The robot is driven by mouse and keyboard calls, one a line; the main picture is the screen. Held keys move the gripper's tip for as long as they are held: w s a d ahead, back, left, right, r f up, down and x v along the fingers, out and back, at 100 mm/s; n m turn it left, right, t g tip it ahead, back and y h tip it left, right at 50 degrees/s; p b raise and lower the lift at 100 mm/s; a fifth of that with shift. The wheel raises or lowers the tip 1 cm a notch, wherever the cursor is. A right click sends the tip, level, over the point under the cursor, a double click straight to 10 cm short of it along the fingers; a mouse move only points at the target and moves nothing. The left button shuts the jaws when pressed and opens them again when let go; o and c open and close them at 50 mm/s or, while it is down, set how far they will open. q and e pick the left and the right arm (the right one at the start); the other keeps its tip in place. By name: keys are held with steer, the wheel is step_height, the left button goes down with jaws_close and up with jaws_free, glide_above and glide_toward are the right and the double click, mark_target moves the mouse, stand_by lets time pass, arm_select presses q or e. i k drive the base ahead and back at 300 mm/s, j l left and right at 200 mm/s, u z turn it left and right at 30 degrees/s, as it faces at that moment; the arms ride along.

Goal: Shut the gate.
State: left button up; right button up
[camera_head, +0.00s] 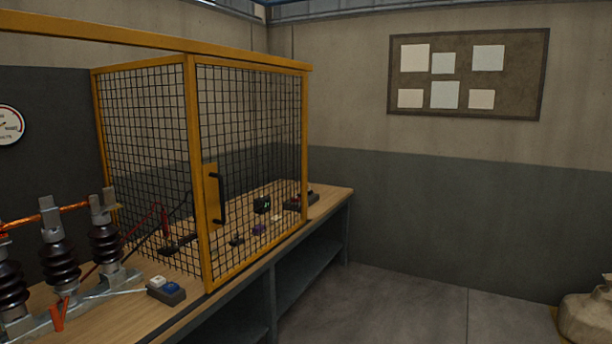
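A yellow-framed black mesh panel (255,150) stands upright along the bench's front edge, under the right end of a long yellow top rail (100,37). A black handle (220,199) on a yellow plate sits near its left edge, so I take this panel for the gate. Left of its yellow post (199,170), the space under the rail is open, with no mesh in front of the insulators. Another mesh panel (145,150) runs back from near that post towards the wall. Neither of my grippers is in view.
Dark ribbed insulators (58,262) with a copper bar stand on the wooden bench (205,309) at left. A blue and white button box (166,291) sits near its front edge. Small devices lie behind the mesh. The floor (400,305) is clear; a sack (588,318) stands at right.

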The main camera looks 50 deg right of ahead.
mark_target(210, 177)
steer(key=z, duration=1.35)
steer(key=i+l, duration=0.2)
